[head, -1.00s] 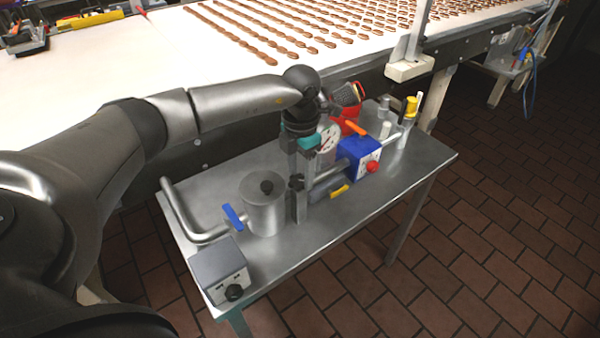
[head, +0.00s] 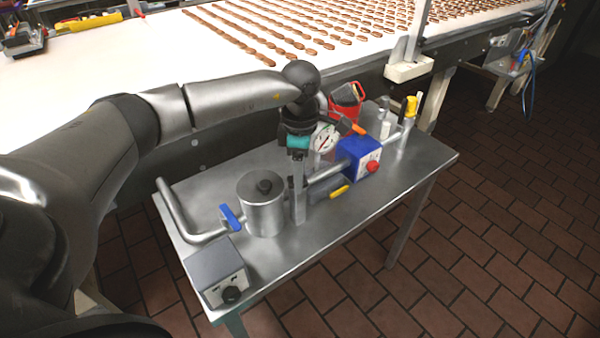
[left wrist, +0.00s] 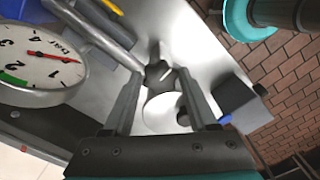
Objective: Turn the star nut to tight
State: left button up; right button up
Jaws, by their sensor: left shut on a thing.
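The star nut is a small dark lobed knob on the pipe line beside the metal pot. It shows in the left wrist view (left wrist: 158,75) with a pale line on it, between my fingertips. In the head view only a narrow dark part of it (head: 291,183) shows, at the metal upright. My left gripper (head: 298,172) comes down from above at the upright. In the left wrist view my left gripper (left wrist: 162,75) has a finger on each side of the nut and is shut on it. My right gripper is not in view.
A dial gauge (head: 324,138) stands close behind my gripper. A metal pot (head: 262,212) with a black knob, a blue lever (head: 230,215) and a grey control box (head: 217,275) are to the left. A blue box (head: 358,160) is to the right. The table's front right (head: 385,210) is clear.

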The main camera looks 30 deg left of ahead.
pick_arm(q)
jog(key=shift+m, duration=0.4)
jog(key=o, duration=1.4)
notch_tip(320, 180, up, 15)
jog(key=shift+r+p, duration=0.2)
jog(key=shift+p, duration=0.3)
